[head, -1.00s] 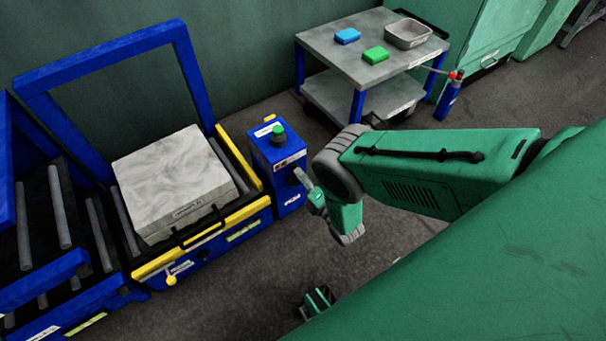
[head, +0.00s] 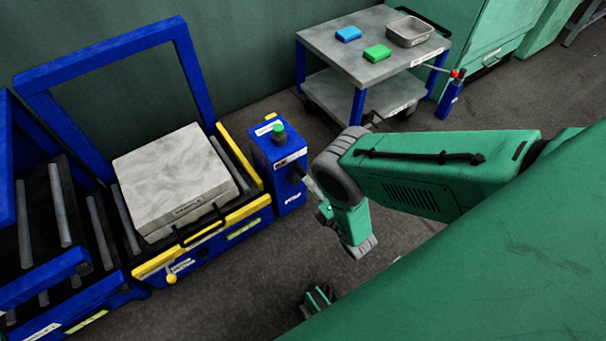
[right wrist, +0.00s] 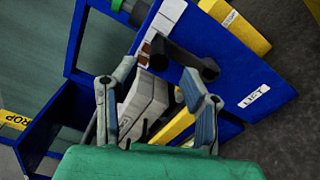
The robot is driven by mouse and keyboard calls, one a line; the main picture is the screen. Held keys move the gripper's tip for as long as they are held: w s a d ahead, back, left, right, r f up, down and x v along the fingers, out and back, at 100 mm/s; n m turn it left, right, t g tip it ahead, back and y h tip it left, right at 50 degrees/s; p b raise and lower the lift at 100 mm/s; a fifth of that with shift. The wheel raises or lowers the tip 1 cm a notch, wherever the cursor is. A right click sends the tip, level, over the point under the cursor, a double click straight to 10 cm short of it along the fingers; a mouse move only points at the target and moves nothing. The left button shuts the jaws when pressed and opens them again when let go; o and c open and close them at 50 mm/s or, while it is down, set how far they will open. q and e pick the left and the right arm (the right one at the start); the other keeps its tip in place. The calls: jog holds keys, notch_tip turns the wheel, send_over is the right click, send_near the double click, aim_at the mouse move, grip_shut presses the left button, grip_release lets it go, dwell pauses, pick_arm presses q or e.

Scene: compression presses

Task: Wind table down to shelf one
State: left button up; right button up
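The blue lift post (head: 277,160) has a green knob on top and a black crank (head: 298,171) on its side. In the right wrist view the crank (right wrist: 180,58) stands just beyond my fingertips, beside a LIFT label (right wrist: 255,95). My right gripper (head: 312,187) is open and empty in front of the crank; its two fingers are spread apart in the right wrist view (right wrist: 158,90). I cannot tell whether a finger touches the crank. The lift table with yellow edges (head: 228,218) carries a grey block (head: 175,180). My left gripper is not recognisable in view.
A blue roller rack (head: 40,280) stands left of the lift table, and a blue frame (head: 190,75) rises behind it. A grey cart (head: 340,60) with blue and green blocks and a metal pan stands at the back. Bare floor lies in front of the post.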

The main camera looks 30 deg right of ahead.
jog(key=s, duration=0.7)
jog(key=shift+s+d, duration=0.2)
